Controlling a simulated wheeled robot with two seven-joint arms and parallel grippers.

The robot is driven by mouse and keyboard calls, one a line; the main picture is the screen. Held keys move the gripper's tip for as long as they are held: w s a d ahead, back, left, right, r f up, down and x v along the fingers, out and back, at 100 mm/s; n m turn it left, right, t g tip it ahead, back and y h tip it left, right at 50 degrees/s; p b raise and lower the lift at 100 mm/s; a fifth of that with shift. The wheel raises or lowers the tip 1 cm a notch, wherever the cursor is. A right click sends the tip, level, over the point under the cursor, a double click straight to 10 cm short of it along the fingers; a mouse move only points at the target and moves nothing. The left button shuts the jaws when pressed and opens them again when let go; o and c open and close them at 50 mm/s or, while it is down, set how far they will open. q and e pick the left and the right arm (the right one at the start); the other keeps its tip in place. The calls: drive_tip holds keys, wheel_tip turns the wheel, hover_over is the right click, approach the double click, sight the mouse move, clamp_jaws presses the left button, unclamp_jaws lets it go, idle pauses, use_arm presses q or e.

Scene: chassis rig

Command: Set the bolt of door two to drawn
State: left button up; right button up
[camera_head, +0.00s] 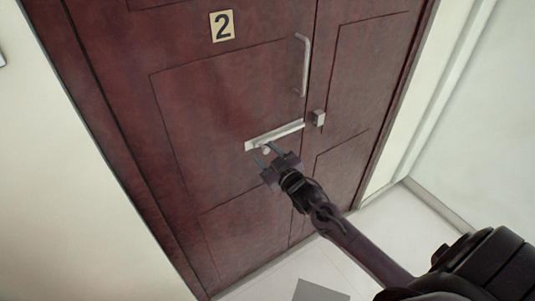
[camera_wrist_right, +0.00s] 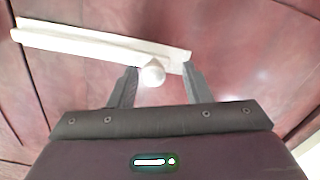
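The dark red door two (camera_head: 215,105) carries a number plate (camera_head: 222,26) reading 2. Its pale metal bolt (camera_head: 275,135) lies across the door below the handle, and also shows in the wrist view (camera_wrist_right: 95,42). A small gap shows between the bolt's right end and the keeper block (camera_head: 319,118) past the door's seam. A round bolt knob (camera_wrist_right: 153,72) sticks out below the bar. My right gripper (camera_head: 268,149) is open at the knob. In the wrist view its fingers (camera_wrist_right: 158,70) stand on either side of the knob, with room visible at both sides. My left gripper is out of view.
A vertical pull handle (camera_head: 306,65) stands on the door above the bolt's right end. A second dark red panel (camera_head: 365,80) adjoins on the right. Pale walls (camera_head: 45,150) flank the door. A grey patch (camera_head: 318,291) lies on the pale floor.

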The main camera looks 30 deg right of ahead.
drive_tip(key=shift+d, duration=0.1)
drive_tip(key=shift+s+f, duration=0.1)
drive_tip(key=shift+s, duration=0.3)
drive_tip(key=s+b, duration=0.2)
drive_tip(key=s, duration=0.5)
drive_tip(key=shift+d, duration=0.25)
